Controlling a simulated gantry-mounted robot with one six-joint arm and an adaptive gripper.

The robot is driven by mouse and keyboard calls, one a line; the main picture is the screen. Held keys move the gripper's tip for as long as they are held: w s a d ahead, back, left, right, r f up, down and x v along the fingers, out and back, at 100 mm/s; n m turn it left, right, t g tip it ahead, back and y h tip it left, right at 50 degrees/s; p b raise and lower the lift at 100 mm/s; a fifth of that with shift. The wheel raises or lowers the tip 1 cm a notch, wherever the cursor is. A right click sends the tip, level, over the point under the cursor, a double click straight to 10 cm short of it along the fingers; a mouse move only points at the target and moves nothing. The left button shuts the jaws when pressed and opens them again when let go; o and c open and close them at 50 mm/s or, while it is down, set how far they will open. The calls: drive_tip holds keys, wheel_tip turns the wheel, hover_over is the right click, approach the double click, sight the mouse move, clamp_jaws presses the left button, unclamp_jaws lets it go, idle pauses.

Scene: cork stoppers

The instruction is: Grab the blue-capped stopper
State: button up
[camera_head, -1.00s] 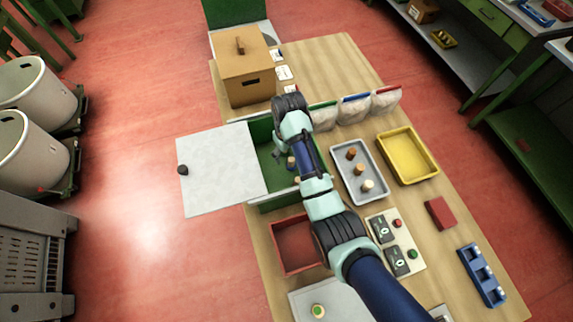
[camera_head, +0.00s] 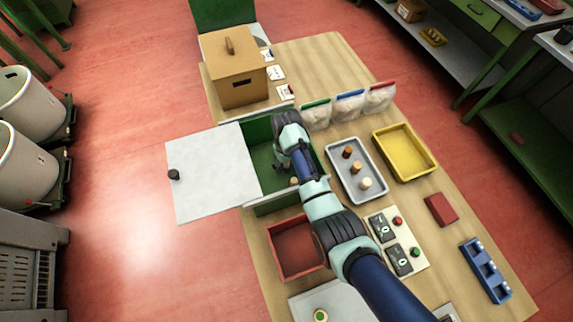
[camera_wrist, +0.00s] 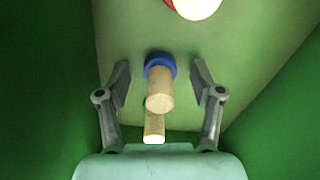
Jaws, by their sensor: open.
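The blue-capped stopper (camera_wrist: 160,85) is a pale cork cylinder with a blue cap, inside a green-walled box (camera_head: 257,165). In the wrist view it sits between the two fingers of my gripper (camera_wrist: 160,80), with a gap on each side. My gripper is open and empty. A second pale stopper (camera_wrist: 154,126) shows just below the blue-capped one, partly behind it. A stopper with a red cap (camera_wrist: 197,8) is cut off at the top edge.
Green walls rise close on both sides of my gripper. A grey lid panel (camera_head: 212,170) with a black knob extends left of the box. A grey tray (camera_head: 347,181) with stoppers stands to the right, a red tray (camera_head: 296,249) in front, a cardboard box (camera_head: 237,80) behind.

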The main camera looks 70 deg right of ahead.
drive_tip(key=c, duration=0.8)
wheel_tip(320, 180, up, 20)
drive_tip(key=p, duration=0.8)
drive_tip(key=shift+r+p, duration=0.1)
drive_tip(key=shift+p, duration=0.3)
